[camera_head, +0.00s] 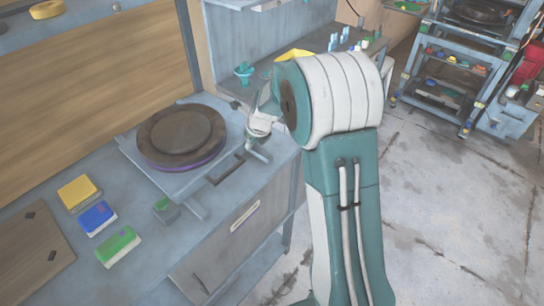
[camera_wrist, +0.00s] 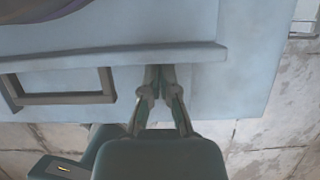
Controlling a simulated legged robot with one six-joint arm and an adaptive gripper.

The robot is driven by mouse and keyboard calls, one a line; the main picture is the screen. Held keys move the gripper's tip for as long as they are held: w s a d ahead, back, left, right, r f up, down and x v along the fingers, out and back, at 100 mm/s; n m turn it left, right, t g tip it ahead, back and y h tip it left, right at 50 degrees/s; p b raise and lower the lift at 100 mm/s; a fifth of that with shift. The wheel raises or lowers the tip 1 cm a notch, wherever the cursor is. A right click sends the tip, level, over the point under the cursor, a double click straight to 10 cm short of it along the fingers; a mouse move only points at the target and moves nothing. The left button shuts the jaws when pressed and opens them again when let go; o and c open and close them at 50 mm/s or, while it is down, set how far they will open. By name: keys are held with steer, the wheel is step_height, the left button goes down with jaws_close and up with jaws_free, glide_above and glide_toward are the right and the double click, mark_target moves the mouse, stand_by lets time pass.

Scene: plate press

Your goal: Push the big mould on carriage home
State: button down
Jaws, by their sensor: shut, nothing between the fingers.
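The big mould (camera_head: 181,138) is a round brown disc with a purple lower rim. It lies flat on the carriage (camera_head: 178,184), a grey plate on the bench. The carriage's front bar (camera_wrist: 95,58) and a dark frame-shaped handle (camera_wrist: 62,99) show in the wrist view, with the mould's purple rim (camera_wrist: 45,12) at the top left corner. My gripper (camera_wrist: 160,72) is shut and empty, its fingertips at the front bar, right of the handle. I cannot tell whether they touch it. In the head view my gripper (camera_head: 258,150) is at the carriage's right front, partly hidden by my arm.
Yellow (camera_head: 79,193), blue (camera_head: 97,218) and green (camera_head: 118,246) blocks lie on the bench at left, near a wooden board (camera_head: 30,255). A small green-topped block (camera_head: 164,205) is near the carriage. A shelf rack (camera_head: 455,70) stands at back right. The floor at right is clear.

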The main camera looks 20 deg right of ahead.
mark_target(232, 137)
steer(key=w+a, duration=0.1)
steer(key=w, duration=0.1)
steer(key=w+a, duration=0.1)
steer(key=w, duration=0.1)
steer(key=w+a, duration=0.1)
steer(key=w, duration=0.1)
steer(key=shift+a, duration=0.25)
steer(key=shift+w, duration=0.25)
steer(key=shift+r, duration=0.1)
